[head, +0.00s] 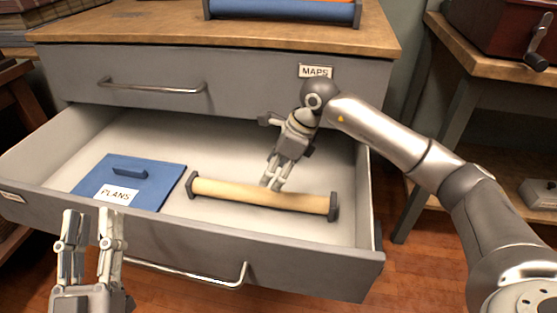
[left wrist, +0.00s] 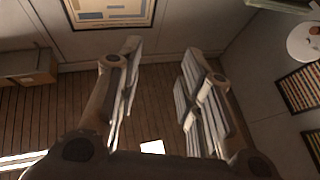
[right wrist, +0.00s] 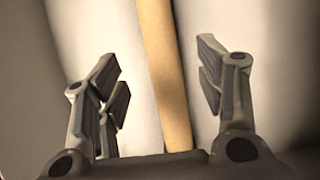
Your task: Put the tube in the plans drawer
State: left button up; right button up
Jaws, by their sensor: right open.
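A tan tube (head: 255,196) with dark end caps lies in the open lower drawer (head: 340,154). A blue panel (head: 148,172) with a handle and a label reading PLANS lies left of it in the drawer. My right gripper (head: 273,185) is open, fingers pointing down at the tube's middle. In the right wrist view the tube (right wrist: 165,75) shows between the two spread fingers (right wrist: 163,80); I cannot tell whether they touch it. My left gripper (head: 89,213) is open and empty in front of the drawer; the left wrist view (left wrist: 160,75) shows nothing between its fingers.
The closed drawer (head: 230,85) above is labelled MAPS. A blue object (head: 285,11) lies on the cabinet's wooden top (head: 130,28). A side table with a dark red box (head: 500,25) stands at right. The drawer's front carries a metal handle (head: 190,275).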

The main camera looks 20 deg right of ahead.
pick_arm(q)
jog(key=shift+w+f+g+y, duration=0.25)
jog(key=shift+f+g, duration=0.1)
jog(key=shift+f, duration=0.25)
jog(key=shift+w+f+g+y, duration=0.15)
jog(key=shift+w+f+g, duration=0.15)
jog(key=shift+f, duration=0.25)
pick_arm(e)
jog(key=shift+v, duration=0.95)
